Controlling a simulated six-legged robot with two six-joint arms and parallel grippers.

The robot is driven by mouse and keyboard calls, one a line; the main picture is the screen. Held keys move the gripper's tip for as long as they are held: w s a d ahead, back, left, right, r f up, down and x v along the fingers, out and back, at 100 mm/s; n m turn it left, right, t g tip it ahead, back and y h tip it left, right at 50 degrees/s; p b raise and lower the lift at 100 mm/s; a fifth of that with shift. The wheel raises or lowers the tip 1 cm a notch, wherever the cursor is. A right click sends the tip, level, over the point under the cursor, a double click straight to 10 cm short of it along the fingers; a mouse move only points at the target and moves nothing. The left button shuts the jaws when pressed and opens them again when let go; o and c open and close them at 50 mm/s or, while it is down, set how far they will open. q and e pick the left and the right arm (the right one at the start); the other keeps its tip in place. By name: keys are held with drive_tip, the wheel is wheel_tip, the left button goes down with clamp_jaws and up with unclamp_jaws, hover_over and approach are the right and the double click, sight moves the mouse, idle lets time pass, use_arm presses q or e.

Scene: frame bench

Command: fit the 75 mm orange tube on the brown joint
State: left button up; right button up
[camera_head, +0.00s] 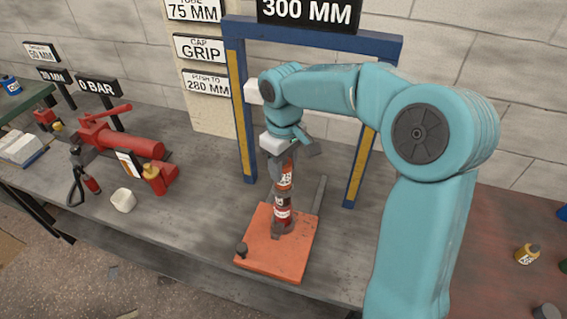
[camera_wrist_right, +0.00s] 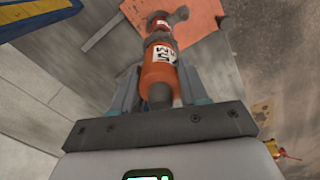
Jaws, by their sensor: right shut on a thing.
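The orange tube (camera_head: 286,175) with a white label is upright between the fingers of my right gripper (camera_head: 283,165), which is shut on it. In the right wrist view the orange tube (camera_wrist_right: 159,66) lies between the two fingers, its grey end towards the camera. Directly below it in the head view stands a dark red tube (camera_head: 282,213) with a white label, on the orange base plate (camera_head: 262,259). The brown joint is hard to make out between them; I cannot tell whether the orange tube touches it. My left gripper is not in view.
A blue frame (camera_head: 240,110) with a 300 MM sign (camera_head: 308,12) stands behind the plate. A red hand pump (camera_head: 128,142) and a white cup (camera_head: 123,200) are at left. A small yellow bottle (camera_head: 527,254) is at far right.

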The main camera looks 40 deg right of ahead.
drive_tip(key=shift+f+b, duration=0.35)
drive_tip(key=shift+f, duration=0.25)
drive_tip(key=o, duration=1.3)
drive_tip(key=shift+o, duration=0.2)
wheel_tip(320, 180, up, 16)
drive_tip(key=p, duration=0.2)
drive_tip(key=shift+r, duration=0.2)
